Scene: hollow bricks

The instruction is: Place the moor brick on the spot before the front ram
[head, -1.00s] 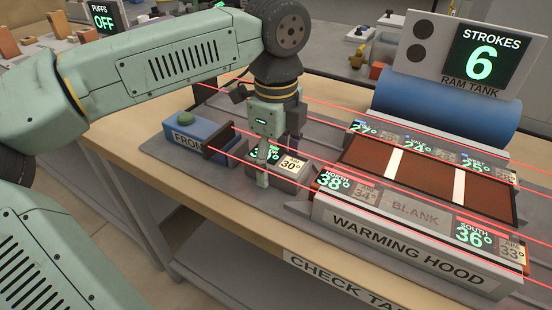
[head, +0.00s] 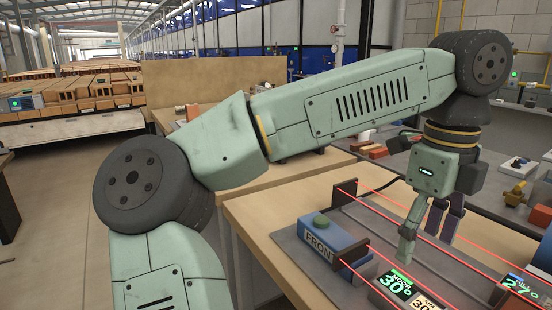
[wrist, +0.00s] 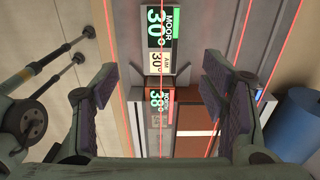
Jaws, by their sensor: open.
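The front ram (head: 330,245) is a blue box with a green button on top and a dark brown plate at its lane end. The readout also shows at the top middle of the wrist view (wrist: 160,40). I cannot make out a separate moor brick. My gripper (head: 430,240) is open, pointing down over the lane by the readout. In the wrist view its jaws (wrist: 160,92) are wide apart with nothing held between them.
Thin red beams run along the grey lane. In the wrist view, the warming hood's end (wrist: 190,118) with a 38° readout lies below the MOOR readout, and the blue ram tank (wrist: 298,118) is at right. Bare tabletop (head: 262,212) lies left of the ram.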

